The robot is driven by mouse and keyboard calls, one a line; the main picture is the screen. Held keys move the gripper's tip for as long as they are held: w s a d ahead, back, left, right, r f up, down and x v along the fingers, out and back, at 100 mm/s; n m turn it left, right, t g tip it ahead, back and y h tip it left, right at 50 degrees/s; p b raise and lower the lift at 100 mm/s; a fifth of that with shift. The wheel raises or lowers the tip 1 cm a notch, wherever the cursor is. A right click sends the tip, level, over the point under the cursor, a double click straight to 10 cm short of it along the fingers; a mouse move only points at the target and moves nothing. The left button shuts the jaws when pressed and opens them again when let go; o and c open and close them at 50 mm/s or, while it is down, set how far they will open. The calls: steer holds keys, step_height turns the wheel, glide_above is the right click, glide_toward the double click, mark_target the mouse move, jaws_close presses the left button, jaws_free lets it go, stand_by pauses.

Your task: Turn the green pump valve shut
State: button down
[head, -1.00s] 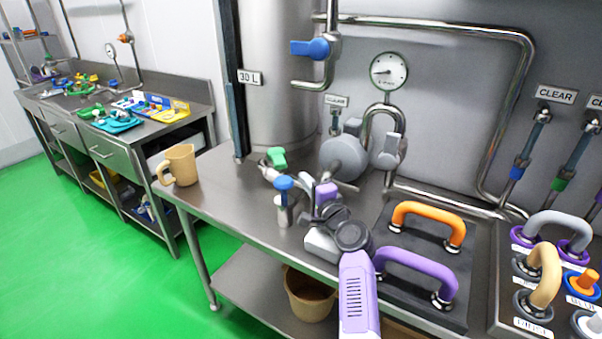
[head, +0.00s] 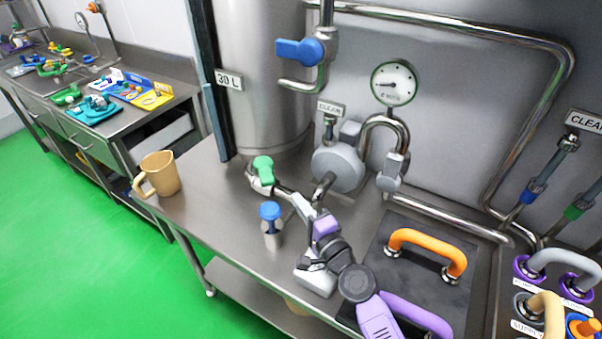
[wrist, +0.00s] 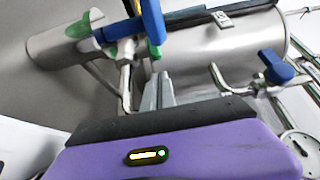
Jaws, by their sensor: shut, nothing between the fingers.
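The green pump valve (head: 263,170) has a green handle on a steel pipe fitting at the foot of the tank in the head view. My gripper (head: 298,198) is shut and empty, just right of and in front of the valve; I cannot tell from the head view whether it touches anything. In the wrist view the shut fingers (wrist: 158,92) point toward the tank. A blue handle and some green lie ahead of them at upper left; which green part is the valve handle is unclear there.
A blue-topped steel post (head: 271,226) stands close in front of my gripper. The grey pump (head: 338,168) is behind it. A tan jug (head: 160,174) stands at the left of the table. An orange handle (head: 428,248) is at the right. The table between jug and post is clear.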

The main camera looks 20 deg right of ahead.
steer(key=b, duration=0.1)
glide_toward(265, 171)
steer(key=w+d, duration=0.2)
steer(key=w, duration=0.3)
steer(key=shift+w+d+f, duration=0.15)
steer(key=shift+w+d, duration=0.1)
steer(key=shift+w, duration=0.05)
